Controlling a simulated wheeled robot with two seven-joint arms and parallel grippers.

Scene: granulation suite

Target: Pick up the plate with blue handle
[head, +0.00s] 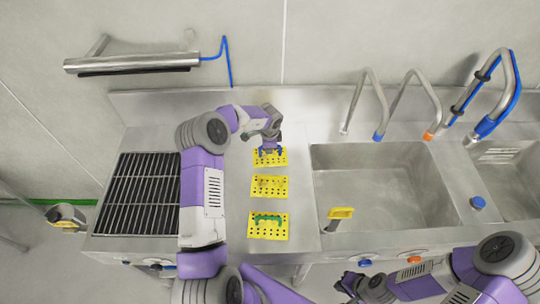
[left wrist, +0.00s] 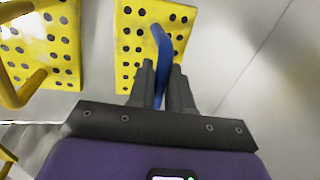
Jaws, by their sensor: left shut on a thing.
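The yellow perforated plate with the blue handle (head: 279,160) is the farthest of three plates in a column on the steel counter. It also shows in the left wrist view (left wrist: 128,48). My left gripper (head: 270,146) is above it, pointing down. In the left wrist view its two dark fingers (left wrist: 161,80) are shut on the blue handle (left wrist: 163,48), one on each side. I cannot tell whether the plate touches the counter. My right gripper (head: 362,288) is low at the front of the counter, away from the plates; its finger opening is unclear.
A plate with a yellow handle (head: 283,187) and one with a green handle (head: 268,232) lie nearer. A grill grate (head: 140,200) is left, a sink (head: 375,190) with taps right. A yellow-handled tool (head: 340,213) stands at the sink's front edge.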

